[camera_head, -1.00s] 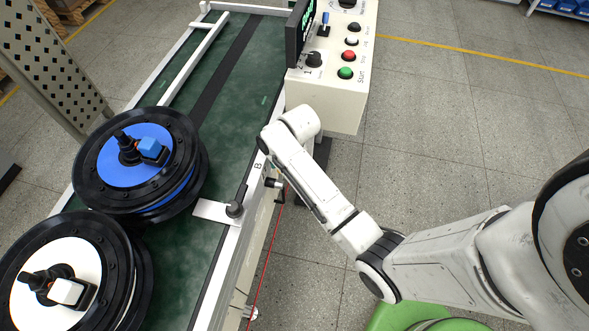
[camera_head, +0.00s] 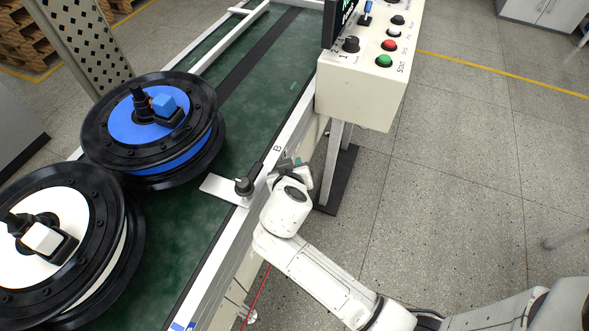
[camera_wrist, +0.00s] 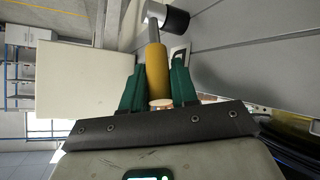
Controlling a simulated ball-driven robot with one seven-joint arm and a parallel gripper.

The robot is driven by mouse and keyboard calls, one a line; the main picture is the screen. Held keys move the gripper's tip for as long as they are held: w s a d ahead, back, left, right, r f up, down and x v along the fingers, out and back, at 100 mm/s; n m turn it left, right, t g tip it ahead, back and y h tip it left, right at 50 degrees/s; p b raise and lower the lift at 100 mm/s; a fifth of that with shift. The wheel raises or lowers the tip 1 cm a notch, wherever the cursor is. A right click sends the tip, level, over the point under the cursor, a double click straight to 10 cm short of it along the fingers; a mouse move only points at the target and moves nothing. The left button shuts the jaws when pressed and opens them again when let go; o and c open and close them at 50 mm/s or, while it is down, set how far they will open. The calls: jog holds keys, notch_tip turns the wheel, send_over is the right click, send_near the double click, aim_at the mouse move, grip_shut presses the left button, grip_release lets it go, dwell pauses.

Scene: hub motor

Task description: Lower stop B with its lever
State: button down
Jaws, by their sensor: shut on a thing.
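Stop B is a pale flat plate (camera_head: 222,187) with a black round post, at the conveyor's near edge beside the letter B (camera_head: 277,148). The plate reaches out over the green belt; its height is hard to judge. In the head view my gripper (camera_head: 291,166) is at the outer side of the rail, just right of the stop, and mostly hides the lever. In the wrist view its green fingers are shut around the lever's yellow-orange handle (camera_wrist: 157,72). The handle joins a grey rod that runs to a dark, pale-ended cylinder (camera_wrist: 168,18).
A hub motor with a blue face (camera_head: 130,125) stands on the belt (camera_head: 190,225) behind the stop, and one with a white face (camera_head: 70,215) is nearer. The floor at right is open.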

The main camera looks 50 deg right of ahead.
jog(key=shift+s+a+f+t+h+b, duration=0.1)
jog(key=shift+a+f+t+h+b, duration=0.3)
jog(key=shift+b, duration=0.7)
jog(key=shift+a+r+h, duration=0.15)
jog(key=shift+h, duration=0.15)
jog(key=c, duration=1.2)
grip_release()
jog(key=v, duration=1.1)
